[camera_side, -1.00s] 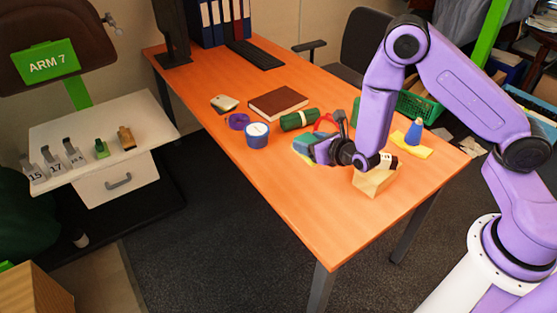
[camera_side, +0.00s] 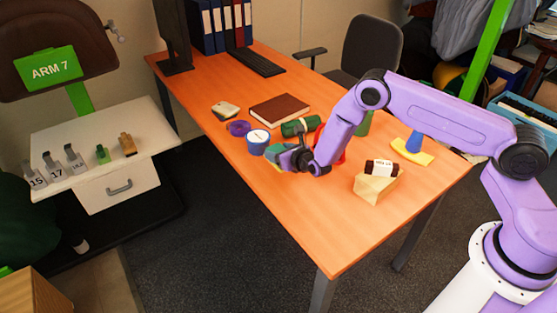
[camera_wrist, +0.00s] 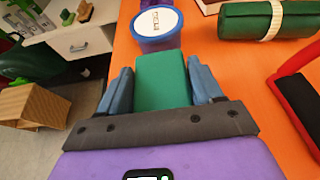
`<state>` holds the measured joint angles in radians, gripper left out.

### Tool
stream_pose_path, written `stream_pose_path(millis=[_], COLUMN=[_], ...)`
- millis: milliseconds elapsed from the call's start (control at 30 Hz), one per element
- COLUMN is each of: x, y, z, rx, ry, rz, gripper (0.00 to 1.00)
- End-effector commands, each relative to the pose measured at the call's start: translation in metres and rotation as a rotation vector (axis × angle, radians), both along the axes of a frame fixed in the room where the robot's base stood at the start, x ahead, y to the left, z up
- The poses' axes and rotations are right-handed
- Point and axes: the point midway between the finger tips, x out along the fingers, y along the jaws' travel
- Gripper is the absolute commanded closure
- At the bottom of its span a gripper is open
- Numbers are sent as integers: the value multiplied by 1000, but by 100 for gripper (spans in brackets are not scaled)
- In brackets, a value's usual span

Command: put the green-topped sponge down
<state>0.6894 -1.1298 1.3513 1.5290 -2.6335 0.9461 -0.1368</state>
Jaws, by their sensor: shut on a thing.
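The green-topped sponge (camera_wrist: 162,78) sits between the two blue-grey fingers of my gripper (camera_wrist: 162,88) in the wrist view, with its green face toward the camera. My gripper is shut on it. In the side view my gripper (camera_side: 288,158) is over the middle of the orange table, just in front of the blue tub. A little of the sponge's yellow underside (camera_side: 277,166) shows there beside the fingers. Whether the sponge touches the table I cannot tell.
A blue tub with a white lid (camera_side: 258,141) is just beyond the sponge. A green roll (camera_side: 300,127), a brown book (camera_side: 279,110) and purple tape (camera_side: 239,128) lie behind. A wooden block with a dark-and-white roll (camera_side: 377,183) stands right. The table's front left (camera_side: 290,205) is clear.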

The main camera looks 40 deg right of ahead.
Motion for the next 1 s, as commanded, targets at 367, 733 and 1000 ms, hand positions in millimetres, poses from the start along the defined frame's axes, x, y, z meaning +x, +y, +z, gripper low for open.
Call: stream_pose_path(millis=[367,733,1000], x=[6,6,6], y=[1,1,1], z=[-31,-37,-39], rx=[0,1,1], ry=[0,-1,0], rz=[1,1,0], gripper=[66,66,9])
